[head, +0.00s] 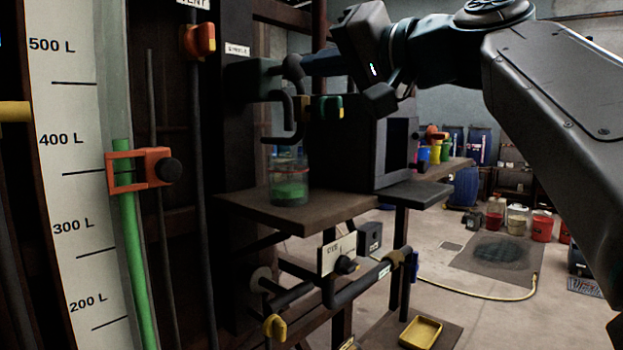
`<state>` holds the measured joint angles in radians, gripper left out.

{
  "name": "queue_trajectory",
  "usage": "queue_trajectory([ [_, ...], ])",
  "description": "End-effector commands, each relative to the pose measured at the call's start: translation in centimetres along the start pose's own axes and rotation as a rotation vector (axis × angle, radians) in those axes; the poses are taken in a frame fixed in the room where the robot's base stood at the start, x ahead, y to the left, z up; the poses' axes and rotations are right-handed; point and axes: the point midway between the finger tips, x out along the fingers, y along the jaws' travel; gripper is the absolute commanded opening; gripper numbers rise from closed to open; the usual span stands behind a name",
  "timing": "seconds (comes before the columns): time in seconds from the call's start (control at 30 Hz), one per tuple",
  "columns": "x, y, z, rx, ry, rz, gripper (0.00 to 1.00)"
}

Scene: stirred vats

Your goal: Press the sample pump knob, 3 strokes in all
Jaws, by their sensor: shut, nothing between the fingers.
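The sample pump is a dark fitting (262,80) on the frame beside a small white label (237,50). Its dark rounded knob (292,67) faces right. My gripper (309,64) comes in from the right, shut and empty, with its fingertips at the knob. I cannot tell whether they touch it. A dark spout (288,138) curves down from the pump. Below it a clear beaker (289,165) with green liquid in its lower part stands on a brown shelf (305,222).
A level gauge (65,130) with a green column and orange clamp (138,170) stands at the left. A dark box (345,150) is right of the beaker. Pipes with a yellow handle (275,327) lie below. Open floor (440,270) is at the right.

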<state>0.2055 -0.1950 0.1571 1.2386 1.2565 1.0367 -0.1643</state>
Motion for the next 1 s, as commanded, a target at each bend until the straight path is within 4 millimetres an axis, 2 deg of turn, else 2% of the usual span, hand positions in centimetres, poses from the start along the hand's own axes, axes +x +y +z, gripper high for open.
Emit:
queue_trajectory([
  [1.0,3.6,0.0,0.0,0.0,-0.001,0.0,0.0],
])
